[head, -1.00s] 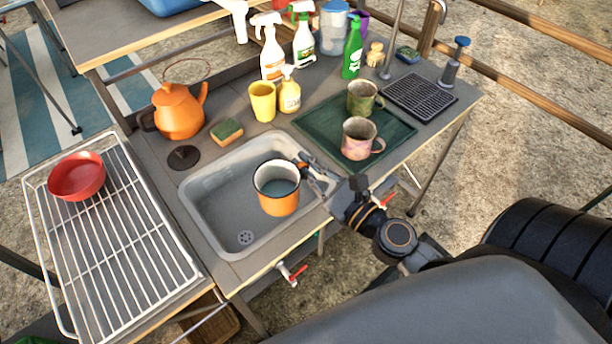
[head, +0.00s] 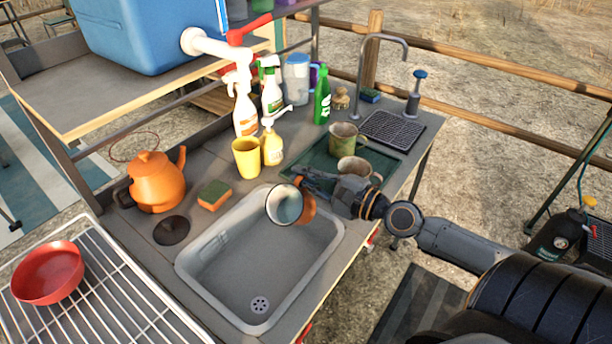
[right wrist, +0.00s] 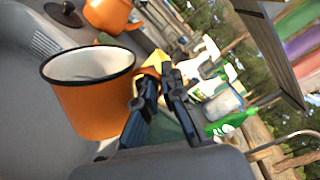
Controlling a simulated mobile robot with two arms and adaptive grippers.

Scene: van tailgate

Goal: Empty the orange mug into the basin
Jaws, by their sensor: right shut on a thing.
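The orange mug (head: 309,209) has a dark rim and a pale inside. It is tilted over the far right part of the grey basin (head: 215,284), with its mouth turned to the left. My right gripper (head: 302,180) is shut on its handle side, and the mug is held above the basin floor. In the right wrist view the mug (right wrist: 95,105) fills the left, beside the dark fingers (right wrist: 160,90). I cannot tell whether liquid is inside, and no stream shows. The basin floor around the drain looks bare. My left gripper is not in view.
A sponge (head: 214,194), an orange kettle (head: 155,182) and a yellow cup (head: 246,157) stand behind the basin. Two mugs sit on the green tray (head: 308,169). A wire rack (head: 110,305) with a red bowl (head: 47,272) is at left.

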